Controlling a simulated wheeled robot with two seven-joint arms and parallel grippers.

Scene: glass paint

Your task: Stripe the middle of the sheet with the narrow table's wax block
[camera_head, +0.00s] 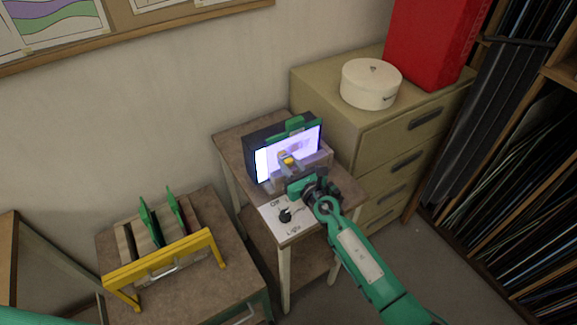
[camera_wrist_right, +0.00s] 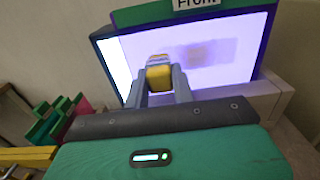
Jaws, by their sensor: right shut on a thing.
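A lit glass sheet (camera_head: 270,168) stands upright in a dark-framed light box on the narrow table (camera_head: 236,150). It glows white to violet and also fills the top of the right wrist view (camera_wrist_right: 225,75). A faint darker patch shows right of its middle; I cannot tell if it is wax or shadow. My right gripper (camera_head: 288,161) is shut on a yellow wax block (camera_wrist_right: 159,73), held between the grey fingers in front of the sheet's middle. I cannot tell whether the block touches the glass. My left gripper is out of view.
A green clip marked "Front" (camera_wrist_right: 200,9) sits on the frame's top. A yellow-handled rack with green plates (camera_head: 160,257) stands left. A drawer cabinet (camera_head: 385,135) with a white round box (camera_head: 371,86) stands right.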

